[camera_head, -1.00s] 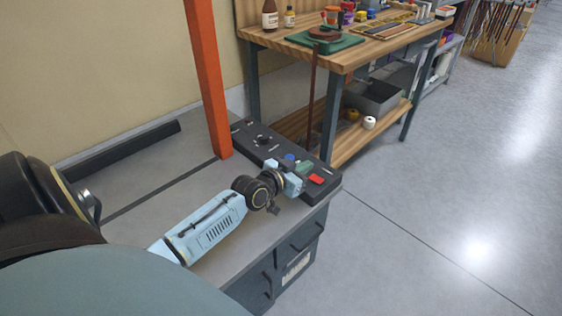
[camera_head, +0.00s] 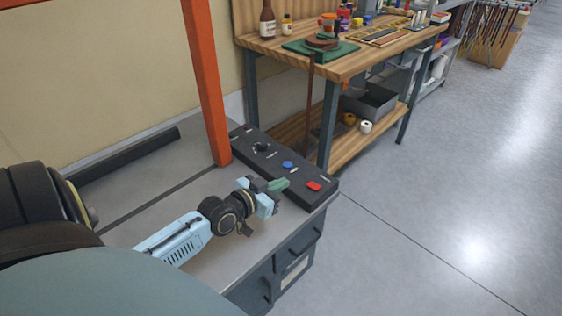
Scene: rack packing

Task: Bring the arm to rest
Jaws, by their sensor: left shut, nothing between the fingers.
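My left arm (camera_head: 176,239) reaches in from the lower left over the grey bench top. My left gripper (camera_head: 278,197) is shut with nothing held. It is in front of a black control panel (camera_head: 268,162) and overlaps its near edge in the picture. A green piece at its end moves with it. The panel has a black knob, a blue button (camera_head: 287,165) and a red button (camera_head: 313,186). I cannot tell whether the gripper touches the panel. My right gripper is not in view.
A long black bar (camera_head: 125,158) lies at the back of the grey bench (camera_head: 160,178). A wooden workbench (camera_head: 350,66) with bottles and tools stands behind. The floor at the right is clear.

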